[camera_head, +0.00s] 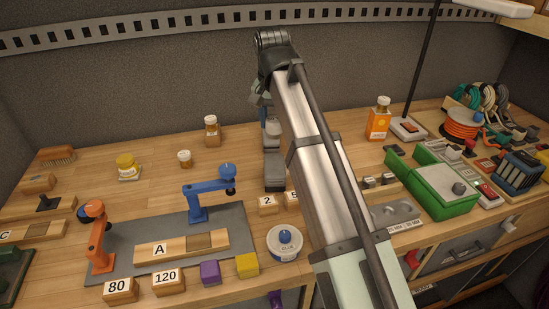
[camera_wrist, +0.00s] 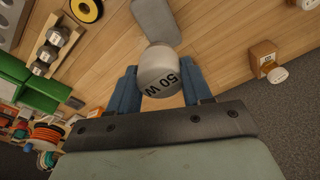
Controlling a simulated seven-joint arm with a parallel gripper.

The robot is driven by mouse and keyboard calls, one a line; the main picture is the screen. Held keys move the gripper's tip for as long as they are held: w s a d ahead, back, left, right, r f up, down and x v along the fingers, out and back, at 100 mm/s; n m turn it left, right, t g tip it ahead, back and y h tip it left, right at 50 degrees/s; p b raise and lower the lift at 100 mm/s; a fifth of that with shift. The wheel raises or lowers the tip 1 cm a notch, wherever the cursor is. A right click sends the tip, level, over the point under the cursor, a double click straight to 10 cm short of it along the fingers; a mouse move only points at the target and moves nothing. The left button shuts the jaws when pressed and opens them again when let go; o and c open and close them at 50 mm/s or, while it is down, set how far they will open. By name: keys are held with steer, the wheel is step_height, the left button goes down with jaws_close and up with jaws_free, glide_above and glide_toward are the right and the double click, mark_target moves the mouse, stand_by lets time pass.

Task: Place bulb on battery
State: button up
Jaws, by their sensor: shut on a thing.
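In the wrist view my gripper (camera_wrist: 158,80) is shut on a pale rounded piece marked "50 W" (camera_wrist: 158,68), which I take to be the bulb. Its blue fingers stand on either side of it. A grey, round-ended slab (camera_wrist: 155,20) lies on the wood beyond it. In the head view my arm hides much of the middle of the bench, and the hand (camera_head: 265,100) hangs behind it over the bench's back. I cannot tell for certain which thing is the battery; a blue and black box (camera_head: 520,168) stands at the far right.
A green box (camera_head: 440,190) and an orange cord coil (camera_head: 462,125) stand at the right. An orange bottle (camera_head: 379,118) and an amber jar (camera_head: 212,131) stand at the back.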

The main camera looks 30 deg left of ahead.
steer(key=shift+f, duration=4.75)
steer(key=shift+f, duration=0.1)
steer(key=o, duration=1.1)
steer(key=r, duration=0.4)
steer(key=s+r, duration=0.1)
steer(key=r, duration=0.7)
steer(key=shift+s+d, duration=0.2)
